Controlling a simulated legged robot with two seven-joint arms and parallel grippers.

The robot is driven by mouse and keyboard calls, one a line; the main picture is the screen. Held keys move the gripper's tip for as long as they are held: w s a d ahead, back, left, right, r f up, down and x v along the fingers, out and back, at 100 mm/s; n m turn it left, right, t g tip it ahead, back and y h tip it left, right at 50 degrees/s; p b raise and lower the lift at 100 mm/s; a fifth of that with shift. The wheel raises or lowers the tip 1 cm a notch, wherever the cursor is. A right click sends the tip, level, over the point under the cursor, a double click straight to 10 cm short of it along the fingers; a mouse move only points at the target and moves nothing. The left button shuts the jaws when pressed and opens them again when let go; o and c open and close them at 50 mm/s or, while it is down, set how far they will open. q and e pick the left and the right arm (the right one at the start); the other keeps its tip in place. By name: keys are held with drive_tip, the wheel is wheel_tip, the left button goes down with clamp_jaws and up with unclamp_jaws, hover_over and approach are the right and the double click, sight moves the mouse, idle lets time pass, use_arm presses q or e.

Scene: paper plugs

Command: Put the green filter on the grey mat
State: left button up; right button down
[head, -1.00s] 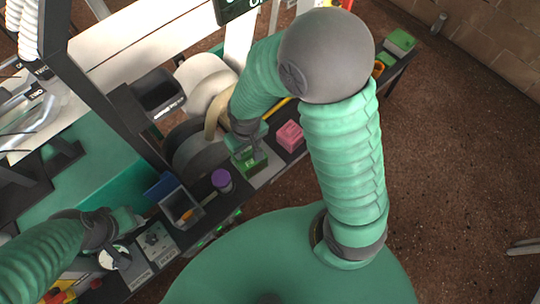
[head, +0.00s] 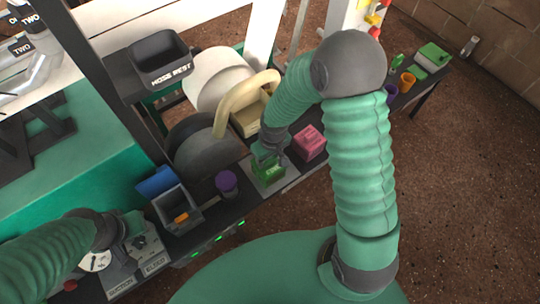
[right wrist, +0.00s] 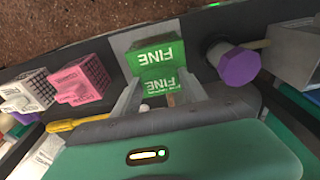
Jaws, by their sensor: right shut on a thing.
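The green filter (head: 268,174), a block marked FINE, is between the fingers of my right gripper (head: 264,157). In the right wrist view the green filter (right wrist: 157,56) sits upright at the fingertips of the right gripper (right wrist: 157,92), which is shut on it. The grey mat (head: 291,179) is a light patch on the dark bench, at and to the right of the filter. The filter covers part of it; I cannot tell whether they touch. My left gripper (head: 128,228) is over a grey panel at lower left; its fingers are unclear.
A pink block (head: 310,142) stands right of the filter, and a white block (right wrist: 28,92) shows in the wrist view. A purple-topped thing (head: 227,184) and a grey bin (head: 178,210) stand to the left. Wheels and a tan hose (head: 240,98) are behind.

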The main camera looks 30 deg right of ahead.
drive_tip(key=w, duration=0.1)
drive_tip(key=d, duration=0.1)
drive_tip(key=w+d, duration=0.1)
drive_tip(key=shift+w+f, duration=0.25)
drive_tip(key=shift+w, duration=0.1)
wheel_tip(320, 180, down, 4)
drive_tip(key=shift+r+b, duration=0.2)
drive_tip(key=shift+b, duration=1.05)
drive_tip(key=shift+w+r, duration=0.1)
drive_tip(key=shift+r, duration=0.05)
drive_tip(key=c, duration=0.6)
unclamp_jaws()
